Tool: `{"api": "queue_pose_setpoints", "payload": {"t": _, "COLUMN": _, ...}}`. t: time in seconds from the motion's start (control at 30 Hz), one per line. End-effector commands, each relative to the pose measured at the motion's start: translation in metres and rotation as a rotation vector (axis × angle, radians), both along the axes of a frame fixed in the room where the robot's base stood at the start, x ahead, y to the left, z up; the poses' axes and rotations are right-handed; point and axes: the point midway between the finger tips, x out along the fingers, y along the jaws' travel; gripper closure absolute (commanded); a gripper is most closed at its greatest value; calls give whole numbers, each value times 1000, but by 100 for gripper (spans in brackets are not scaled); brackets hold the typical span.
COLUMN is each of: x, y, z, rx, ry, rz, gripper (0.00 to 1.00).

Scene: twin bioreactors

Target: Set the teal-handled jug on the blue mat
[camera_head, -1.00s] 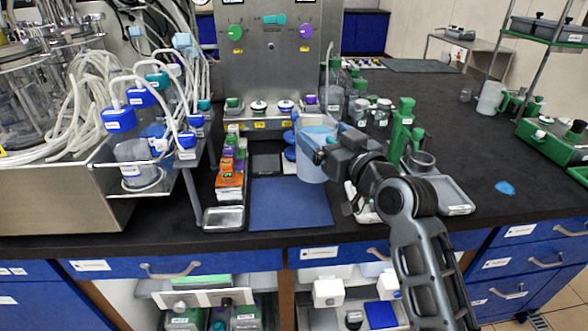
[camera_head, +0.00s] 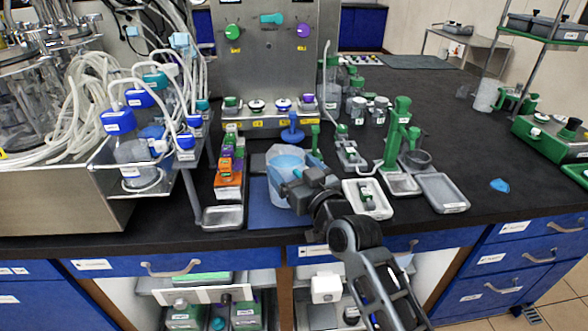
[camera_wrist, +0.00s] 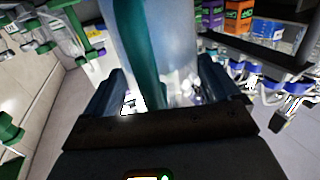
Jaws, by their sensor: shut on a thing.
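The translucent jug (camera_head: 286,163) is upright over the blue mat (camera_head: 259,206) in the head view and hides much of it. I cannot tell whether its base touches the mat. My gripper (camera_head: 296,186) comes from the front right and is shut on the jug. In the wrist view the teal handle (camera_wrist: 138,50) stands between the two fingers of my gripper (camera_wrist: 160,95), with the clear jug wall (camera_wrist: 180,40) behind it.
A metal tray (camera_head: 222,217) and a row of small boxes (camera_head: 229,180) stand close left of the mat. A white tray (camera_head: 368,205) and a green stand (camera_head: 398,135) are to the right. A steel panel (camera_head: 268,60) rises behind. The counter's front edge is close.

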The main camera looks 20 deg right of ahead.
Motion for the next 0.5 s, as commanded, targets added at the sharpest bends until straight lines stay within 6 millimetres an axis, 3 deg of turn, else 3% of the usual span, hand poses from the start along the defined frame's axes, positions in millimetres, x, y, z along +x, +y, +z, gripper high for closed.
{"api": "queue_pose_setpoints", "payload": {"t": 0.2, "x": 0, "y": 0, "z": -1, "rx": -1, "ry": -4, "rz": -1, "gripper": 94}}
{"api": "queue_pose_setpoints", "payload": {"t": 0.23, "x": 0, "y": 0, "z": -3, "rx": -1, "ry": 0, "rz": 0, "gripper": 9}}
{"api": "queue_pose_setpoints", "payload": {"t": 0.33, "x": 0, "y": 0, "z": -2, "rx": 0, "ry": 0, "rz": 0, "gripper": 0}}
{"api": "queue_pose_setpoints", "payload": {"t": 0.5, "x": 0, "y": 0, "z": -2, "rx": 0, "ry": 0, "rz": 0, "gripper": 0}}
